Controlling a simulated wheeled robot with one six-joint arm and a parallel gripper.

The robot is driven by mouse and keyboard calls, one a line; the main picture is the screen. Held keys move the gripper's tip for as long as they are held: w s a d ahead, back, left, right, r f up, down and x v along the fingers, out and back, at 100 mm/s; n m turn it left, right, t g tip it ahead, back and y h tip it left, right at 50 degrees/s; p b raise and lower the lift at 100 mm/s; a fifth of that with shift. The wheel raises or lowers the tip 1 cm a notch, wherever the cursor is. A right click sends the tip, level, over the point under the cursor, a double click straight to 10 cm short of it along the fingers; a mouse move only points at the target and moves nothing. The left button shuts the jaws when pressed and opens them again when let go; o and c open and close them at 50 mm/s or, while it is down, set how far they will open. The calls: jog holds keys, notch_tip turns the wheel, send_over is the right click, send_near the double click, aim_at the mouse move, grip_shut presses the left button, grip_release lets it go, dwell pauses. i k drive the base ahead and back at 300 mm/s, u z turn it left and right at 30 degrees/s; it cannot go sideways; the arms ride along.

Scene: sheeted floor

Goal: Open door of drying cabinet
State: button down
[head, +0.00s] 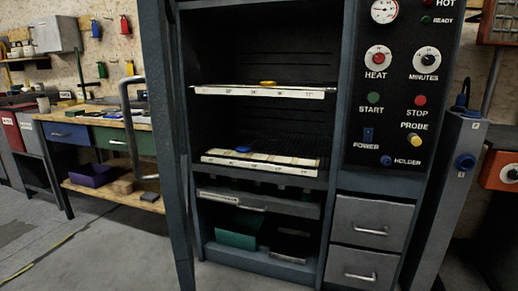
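The drying cabinet (345,190) stands in front of me in the head view. Its door (163,120) is swung open to the left and shows nearly edge-on. A metal bar handle (127,125) sticks out from the left side of the door. The dark inside of the cabinet is in plain view, with an upper shelf (235,91) and a lower shelf (285,166). My gripper is not in view.
A control panel (398,110) with dials and buttons is on the cabinet's right, above two grey drawers (370,222). A workbench (95,135) stands behind the door at left. A grey post (457,175) stands at right. The floor (95,255) at front left is clear.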

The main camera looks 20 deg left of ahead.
aim_at(173, 167)
jog(key=z, duration=0.05)
jog(key=i, duration=0.85)
jog(key=u, duration=1)
